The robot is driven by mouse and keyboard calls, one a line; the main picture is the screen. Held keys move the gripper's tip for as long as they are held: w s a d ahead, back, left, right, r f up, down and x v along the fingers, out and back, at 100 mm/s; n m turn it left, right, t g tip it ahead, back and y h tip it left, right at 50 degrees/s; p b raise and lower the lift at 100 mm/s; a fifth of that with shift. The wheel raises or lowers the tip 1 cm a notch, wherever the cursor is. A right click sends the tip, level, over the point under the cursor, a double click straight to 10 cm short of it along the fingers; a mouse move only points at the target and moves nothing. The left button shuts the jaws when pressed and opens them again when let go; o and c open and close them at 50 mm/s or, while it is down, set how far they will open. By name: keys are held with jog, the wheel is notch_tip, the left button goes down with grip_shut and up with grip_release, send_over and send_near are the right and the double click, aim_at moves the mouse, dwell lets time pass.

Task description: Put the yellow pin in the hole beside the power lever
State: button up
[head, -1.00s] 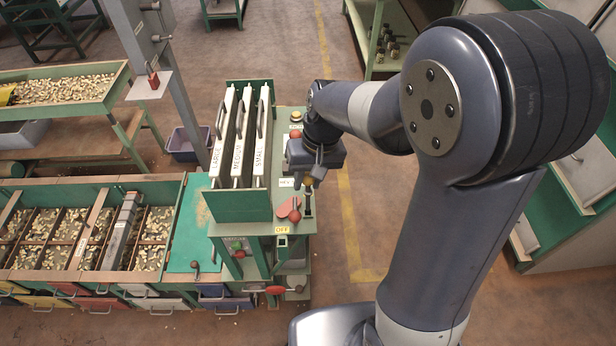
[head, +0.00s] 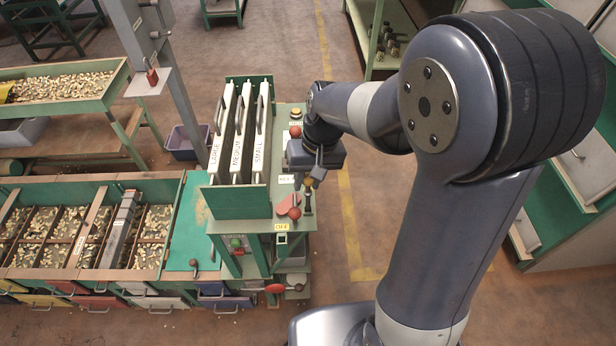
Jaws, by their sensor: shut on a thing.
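My gripper (head: 311,182) points down over the right edge of the green hopper machine (head: 240,205). It is shut on a small yellowish thing, seemingly the yellow pin (head: 308,184), mostly hidden by the jaws. A dark upright post (head: 308,202) stands just below it; I cannot tell whether they touch. A lever with a red ball knob (head: 295,213) and a red plate (head: 287,202) sit just left of this post. A yellow OFF label (head: 281,227) is below the lever. The hole itself cannot be made out at this size.
Upright plates marked LARGE (head: 216,150), MEDIUM (head: 237,150) and SMALL (head: 259,150) stand left of my gripper. Another red knob (head: 295,132) is behind it. A nut-filled sorting table (head: 90,182) is at left. The floor right of the machine is clear.

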jog(key=shift+f+b, duration=2.45)
jog(key=shift+f, duration=0.95)
jog(key=o, duration=1.1)
jog(key=shift+r, duration=0.1)
jog(key=r, duration=0.3)
jog(key=d+r, duration=0.1)
jog(key=r, duration=0.3)
jog(key=d+r, duration=0.1)
jog(key=r, duration=0.2)
jog(key=shift+w+r, duration=0.15)
jog(key=shift+r, duration=0.1)
jog(key=shift+r+p, duration=0.1)
jog(key=shift+p, duration=0.25)
notch_tip(320, 180, up, 9)
jog(key=p, duration=0.8)
send_over(310, 191)
jog(key=d, duration=0.3)
jog(key=shift+w+d+f, duration=0.15)
jog(key=shift+w+f, duration=0.05)
jog(key=shift+w, duration=0.2)
